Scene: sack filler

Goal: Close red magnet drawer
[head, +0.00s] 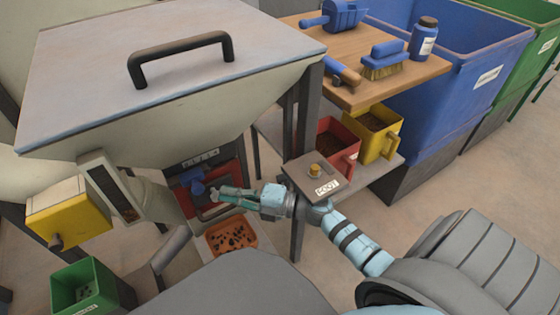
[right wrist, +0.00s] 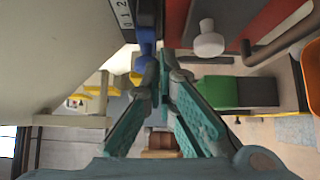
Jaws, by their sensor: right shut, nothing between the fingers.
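The red magnet drawer (head: 232,177) sits under the hopper, below a small label plate, with a dark bar handle (head: 215,212) on its front. I cannot tell how far out it stands. Its red face also shows at the top of the right wrist view (right wrist: 262,22), with a dark handle (right wrist: 287,38) and a pale round knob (right wrist: 208,42). My right gripper (head: 216,193) is shut and empty, with its teal fingers in front of the drawer, beside a blue part (head: 194,180). Contact cannot be told. The fingers also show in the right wrist view (right wrist: 163,70). My left gripper is not in view.
The hopper (head: 165,75) overhangs the drawer. An orange tray of dark bits (head: 240,250) lies below it. A yellow box (head: 68,215) is left.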

